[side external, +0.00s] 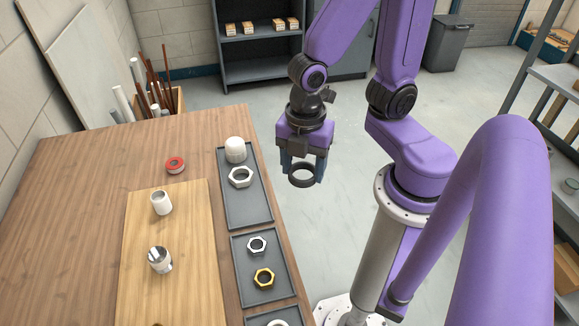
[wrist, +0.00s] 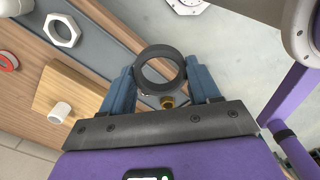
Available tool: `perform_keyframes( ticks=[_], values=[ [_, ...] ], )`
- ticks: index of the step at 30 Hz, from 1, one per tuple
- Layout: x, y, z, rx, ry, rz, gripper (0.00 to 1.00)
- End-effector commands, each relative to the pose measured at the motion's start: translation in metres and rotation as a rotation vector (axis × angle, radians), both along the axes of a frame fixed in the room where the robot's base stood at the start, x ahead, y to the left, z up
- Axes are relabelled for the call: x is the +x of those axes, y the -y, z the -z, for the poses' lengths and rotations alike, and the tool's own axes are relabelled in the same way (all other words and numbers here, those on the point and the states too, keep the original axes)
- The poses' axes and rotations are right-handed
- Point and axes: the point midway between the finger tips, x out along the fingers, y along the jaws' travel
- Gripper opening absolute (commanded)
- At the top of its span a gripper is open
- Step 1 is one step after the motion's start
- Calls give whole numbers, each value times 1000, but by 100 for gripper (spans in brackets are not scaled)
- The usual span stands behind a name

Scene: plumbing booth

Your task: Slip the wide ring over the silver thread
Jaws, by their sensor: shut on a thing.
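A dark grey wide ring (side external: 303,181) is gripped between the two blue fingers of my gripper (side external: 303,170). The gripper hangs over the floor, right of the table edge. The wrist view shows the ring (wrist: 161,53) between the fingertips, its hole open to the camera. A silver metal fitting (side external: 160,261) stands on the light wooden board (side external: 190,290), well to the left of and apart from the ring. I cannot make out its thread at this size.
A white cylinder (side external: 161,203) stands on the board. A red tape roll (side external: 175,165) lies behind the board.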

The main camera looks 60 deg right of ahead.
Motion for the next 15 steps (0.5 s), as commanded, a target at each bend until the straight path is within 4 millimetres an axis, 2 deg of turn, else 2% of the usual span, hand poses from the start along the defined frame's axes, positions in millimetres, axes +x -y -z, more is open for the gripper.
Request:
perform_keyframes(
  ticks=[8, 11, 15],
  values=[
    [-10, 2, -6, 1, 1, -1, 32],
    [-4, -8, -8, 1, 1, -1, 32],
    [20, -41, -13, 1, 0, -1, 32]
  ],
)
